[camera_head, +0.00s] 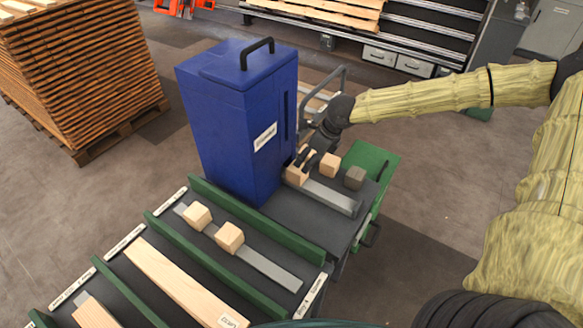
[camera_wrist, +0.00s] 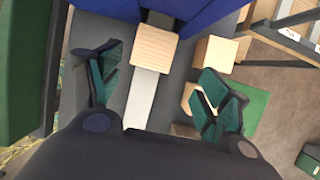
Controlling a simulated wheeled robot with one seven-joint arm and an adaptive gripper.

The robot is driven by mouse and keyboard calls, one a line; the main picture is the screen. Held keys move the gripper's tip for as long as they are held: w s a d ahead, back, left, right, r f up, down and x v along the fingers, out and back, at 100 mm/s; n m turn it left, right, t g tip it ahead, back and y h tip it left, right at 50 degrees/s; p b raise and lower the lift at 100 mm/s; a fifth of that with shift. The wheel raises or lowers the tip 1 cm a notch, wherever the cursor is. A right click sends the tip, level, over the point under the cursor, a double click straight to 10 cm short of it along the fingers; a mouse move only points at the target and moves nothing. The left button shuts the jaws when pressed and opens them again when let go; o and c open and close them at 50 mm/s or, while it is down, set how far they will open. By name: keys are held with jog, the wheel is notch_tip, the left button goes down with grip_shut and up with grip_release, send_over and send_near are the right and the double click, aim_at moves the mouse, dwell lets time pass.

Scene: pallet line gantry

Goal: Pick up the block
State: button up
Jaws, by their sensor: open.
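Several wooden blocks are in view, and I cannot tell from the task line which one is meant. One light wooden block (camera_head: 296,175) sits on a grey strip beside the blue cabinet. My gripper (camera_head: 306,158) is just over it, partly covering it. In the wrist view this block (camera_wrist: 155,48) lies ahead of my open, empty gripper (camera_wrist: 158,88), roughly in line with the gap between the fingers. A second wooden block (camera_head: 330,165) stands to its right, also in the wrist view (camera_wrist: 215,55).
The tall blue cabinet (camera_head: 235,115) stands close left of my gripper. Two more blocks (camera_head: 197,216) (camera_head: 229,237) sit on a strip between green rails (camera_head: 258,222). A green panel (camera_head: 375,160) lies at right. A slat stack (camera_head: 80,75) stands far left.

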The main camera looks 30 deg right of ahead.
aim_at(300, 173)
jog(key=x, duration=0.4)
jog(key=shift+f+p, duration=0.25)
jog(key=shift+p, duration=0.1)
jog(key=shift+s+r, duration=0.25)
jog(key=shift+s, duration=0.2)
jog(key=shift+s+a+f, duration=0.1)
jog(key=shift+f, duration=0.05)
jog(key=shift+w+a+f+p, duration=0.15)
jog(key=shift+w+f+p, duration=0.15)
jog(key=shift+f, duration=0.1)
jog(key=shift+w+a+f+p, duration=0.2)
jog(key=shift+f+p, duration=0.1)
jog(key=shift+f, duration=0.1)
jog(key=shift+a+f+p, duration=0.2)
jog(key=shift+f+p, duration=0.2)
jog(key=shift+f, duration=0.4)
jog(key=shift+x, duration=0.8)
jog(key=shift+w, duration=0.1)
